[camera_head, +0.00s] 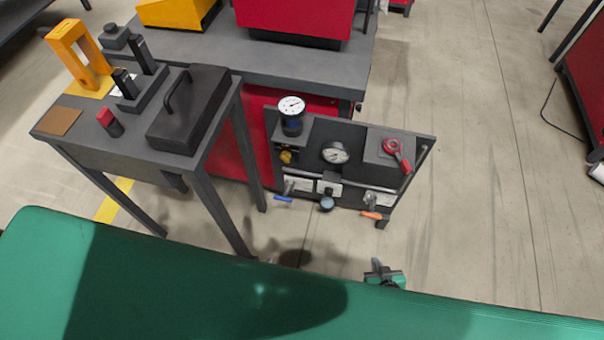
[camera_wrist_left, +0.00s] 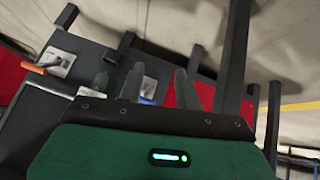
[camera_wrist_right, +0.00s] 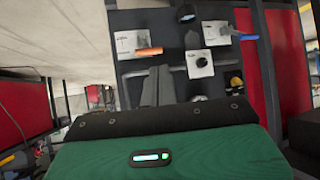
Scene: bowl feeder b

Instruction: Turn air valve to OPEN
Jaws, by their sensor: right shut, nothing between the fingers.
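A dark air panel (camera_head: 315,165) carries a blue-handled lever (camera_head: 283,198) low on its left and an orange-handled lever (camera_head: 371,215) low on its right, each by a white label plate. A red handle (camera_head: 396,152) sits on the upper right box. I cannot read which is the air valve. My right gripper (camera_wrist_right: 158,72) is shut and empty, its tips just short of the orange lever (camera_wrist_right: 148,52) in the right wrist view. My left gripper (camera_wrist_left: 158,75) is open; the blue lever (camera_wrist_left: 148,86) shows between its fingers, depth unclear. My left gripper is hidden in the head view.
Two dial gauges (camera_head: 292,106) (camera_head: 335,153) and a yellow knob (camera_head: 286,157) are on the panel. A dark-topped table (camera_head: 70,145) with a black handled block (camera_head: 190,110) stands left of it. Open floor (camera_head: 480,200) lies to the right.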

